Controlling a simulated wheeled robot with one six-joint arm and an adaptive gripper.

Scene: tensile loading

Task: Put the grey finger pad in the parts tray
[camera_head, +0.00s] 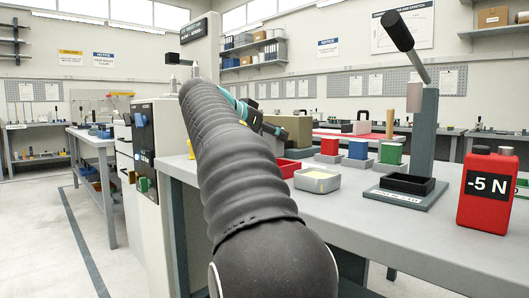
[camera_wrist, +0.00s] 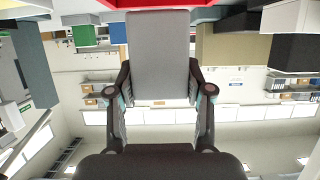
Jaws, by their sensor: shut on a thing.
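In the wrist view my gripper (camera_wrist: 160,92) is shut on a flat grey rectangular block, the grey finger pad (camera_wrist: 159,56), with one finger on each side. In the head view my gripper is partly hidden behind my dark ribbed arm, above the workbench, and the pad cannot be made out. A red tray (camera_head: 287,168) sits on the bench just right of my arm, partly hidden by it. A red surface (camera_wrist: 160,4) also shows beyond the pad at the top of the wrist view. Which container is the parts tray I cannot tell.
Red, blue (camera_head: 358,150) and green blocks stand behind. To the right are a lever press (camera_head: 428,135) with a black tray (camera_head: 407,184) and a red "-5 N" container (camera_head: 487,190).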

